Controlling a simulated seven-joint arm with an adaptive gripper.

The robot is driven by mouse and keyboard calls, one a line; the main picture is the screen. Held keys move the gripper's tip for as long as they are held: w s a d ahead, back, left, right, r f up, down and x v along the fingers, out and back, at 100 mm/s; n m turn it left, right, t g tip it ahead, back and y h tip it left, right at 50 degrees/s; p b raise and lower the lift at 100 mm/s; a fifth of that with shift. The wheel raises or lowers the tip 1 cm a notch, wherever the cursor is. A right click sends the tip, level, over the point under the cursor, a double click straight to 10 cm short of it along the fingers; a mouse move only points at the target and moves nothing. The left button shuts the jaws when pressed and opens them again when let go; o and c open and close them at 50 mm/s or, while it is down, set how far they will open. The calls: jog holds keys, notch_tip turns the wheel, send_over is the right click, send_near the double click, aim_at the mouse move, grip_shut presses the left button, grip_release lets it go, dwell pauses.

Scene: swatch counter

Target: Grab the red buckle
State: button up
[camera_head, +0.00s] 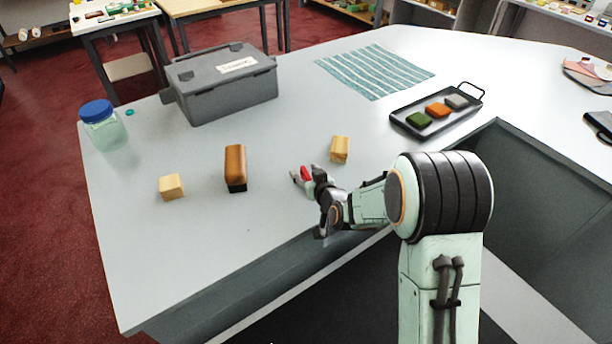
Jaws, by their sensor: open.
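A small red piece (306,173), which looks like the red buckle, shows on the white counter right at the fingers of my gripper (304,179). My gripper is open and low over the counter, pointing left. The red piece seems to lie between or just beyond the fingers. I cannot tell whether they touch it. Part of it is hidden by the gripper.
Wooden blocks (340,149) (172,186) and a brown-and-black brush-like block (235,167) stand nearby. A grey toolbox (222,86), a blue-lidded jar (103,128), a striped cloth (375,71) and a dark tray (459,114) with several coloured blocks are farther off. The front left counter is clear.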

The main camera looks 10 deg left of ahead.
grip_shut()
jog(key=shift+r, duration=0.15)
